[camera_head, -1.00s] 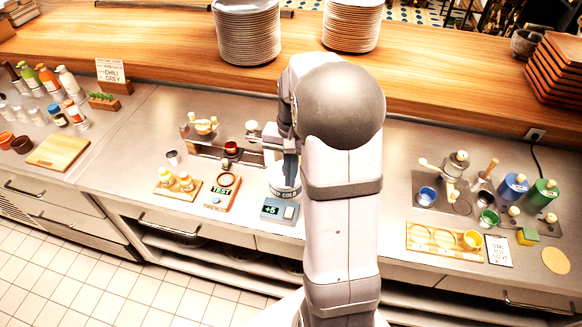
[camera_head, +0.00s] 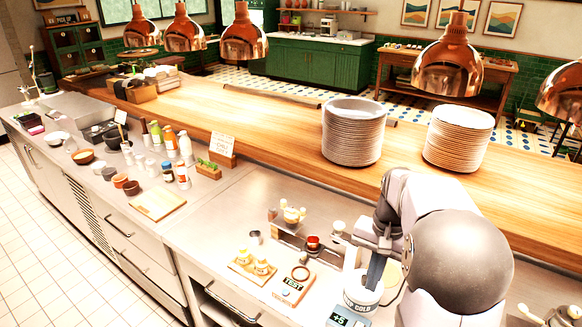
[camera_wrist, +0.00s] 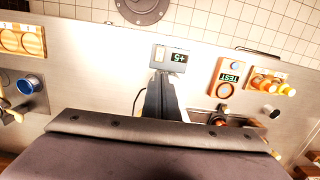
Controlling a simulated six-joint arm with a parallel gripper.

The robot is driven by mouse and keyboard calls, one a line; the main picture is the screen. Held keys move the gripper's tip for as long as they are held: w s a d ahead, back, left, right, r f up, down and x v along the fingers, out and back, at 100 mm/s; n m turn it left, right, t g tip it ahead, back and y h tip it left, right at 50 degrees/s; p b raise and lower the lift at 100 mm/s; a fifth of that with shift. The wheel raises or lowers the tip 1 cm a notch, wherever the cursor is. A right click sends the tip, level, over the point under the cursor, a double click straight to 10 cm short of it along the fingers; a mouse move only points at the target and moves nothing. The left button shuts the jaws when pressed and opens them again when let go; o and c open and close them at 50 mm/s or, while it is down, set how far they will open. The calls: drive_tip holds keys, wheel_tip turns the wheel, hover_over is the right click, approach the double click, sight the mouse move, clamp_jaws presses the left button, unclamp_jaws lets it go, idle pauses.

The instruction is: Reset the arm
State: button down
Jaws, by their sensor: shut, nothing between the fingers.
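My arm (camera_head: 455,265) reaches over the steel counter (camera_head: 215,215) at the lower right of the head view. My gripper (camera_head: 372,285) points down in front of a white tub marked COLD (camera_head: 358,294). In the wrist view my gripper (camera_wrist: 161,78) is shut and empty, its tips just below the small display reading +5 (camera_wrist: 169,57). Whether the fingers touch the tub cannot be told.
A TEST device (camera_head: 293,285), a board with two small jars (camera_head: 252,267) and a red cup (camera_head: 313,243) stand left of my gripper. Plate stacks (camera_head: 354,130) stand on the wooden shelf behind. Copper lamps (camera_head: 447,60) hang above. A blue cup (camera_wrist: 29,84) shows in the wrist view.

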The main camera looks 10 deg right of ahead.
drive_tip(key=s+a+f+n, duration=0.4)
drive_tip(key=s+f+n, duration=0.1)
drive_tip(key=s+f, duration=0.3)
drive_tip(key=s+a+r+n, duration=0.1)
drive_tip(key=s+a+n, duration=0.2)
drive_tip(key=a, duration=0.7)
drive_tip(key=shift+s+n+t+h, duration=0.3)
drive_tip(key=shift+s+h, duration=0.1)
drive_tip(key=shift+s, duration=0.7)
